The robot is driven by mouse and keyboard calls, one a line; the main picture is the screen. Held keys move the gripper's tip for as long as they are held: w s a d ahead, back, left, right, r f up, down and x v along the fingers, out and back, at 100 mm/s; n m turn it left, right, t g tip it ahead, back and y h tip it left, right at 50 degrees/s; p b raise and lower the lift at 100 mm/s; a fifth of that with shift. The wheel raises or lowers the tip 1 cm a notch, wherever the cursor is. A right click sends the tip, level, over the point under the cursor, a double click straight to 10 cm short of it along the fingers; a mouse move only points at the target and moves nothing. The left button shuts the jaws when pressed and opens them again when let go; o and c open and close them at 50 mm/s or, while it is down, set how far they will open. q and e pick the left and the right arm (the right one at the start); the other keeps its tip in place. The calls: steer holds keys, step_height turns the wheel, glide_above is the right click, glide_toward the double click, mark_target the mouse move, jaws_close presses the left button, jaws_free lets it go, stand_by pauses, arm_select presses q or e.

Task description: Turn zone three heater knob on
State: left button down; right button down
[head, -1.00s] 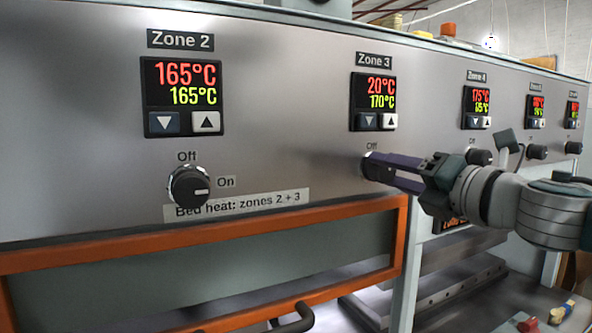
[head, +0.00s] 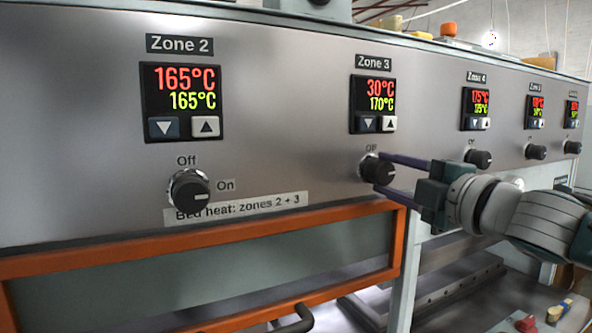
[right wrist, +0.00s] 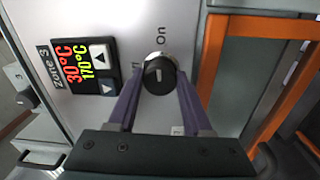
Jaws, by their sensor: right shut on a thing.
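The zone three heater knob (head: 374,168) is black and round, below the Zone 3 display (head: 373,104). In the right wrist view the knob (right wrist: 160,74) sits between my two purple fingers, and its pale mark lines up toward the "On" label (right wrist: 161,34). My right gripper (head: 381,172) is shut on the knob, with one finger above and one below it in the head view. The display reads 30°C in red over 170°C in green. My left gripper is not in view.
The zone 2 knob (head: 189,190) has its mark toward "On", and its display (head: 182,102) reads 165°C twice. The zone 4 knob (head: 478,159) is close to my right gripper. An orange frame (head: 200,238) runs below the panel.

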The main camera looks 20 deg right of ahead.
steer(key=shift+d+m, duration=0.1)
steer(key=shift+m, duration=0.3)
steer(key=shift+c, duration=1.7)
jaws_free()
steer(key=shift+s+f, duration=0.15)
steer(key=shift+s, duration=0.4)
steer(key=s+b, duration=0.3)
steer(key=s, duration=0.6)
steer(key=shift+d, duration=0.3)
steer(key=shift+w+f, duration=0.1)
